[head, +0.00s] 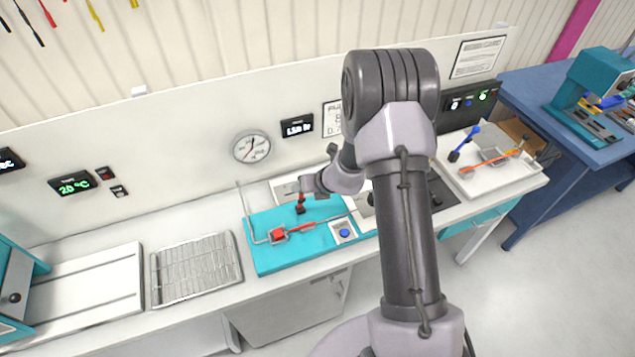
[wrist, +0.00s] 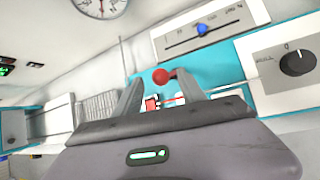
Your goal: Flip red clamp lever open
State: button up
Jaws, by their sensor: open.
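The red clamp lever (head: 300,202) stands on the teal board (head: 262,259), with a dark foot. Its red ball knob (wrist: 161,76) shows in the wrist view near the gap between my fingertips. My gripper (head: 306,186) is at the upper end of the lever in the head view. In the wrist view its two fingers (wrist: 160,90) are apart, one on each side of the knob's line. I cannot tell whether either finger touches the knob. My gripper covers the lever's top in the head view, and the lever's lower part is mostly hidden in the wrist view.
A wire rack (head: 195,268) lies to the left. A blue-handled lever (head: 466,141) stands on a white tray to the right.

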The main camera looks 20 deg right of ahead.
jog(key=p+v, duration=0.1)
jog(key=v, duration=1.2)
jog(key=shift+p, duration=0.3)
jog(key=shift+f, duration=0.1)
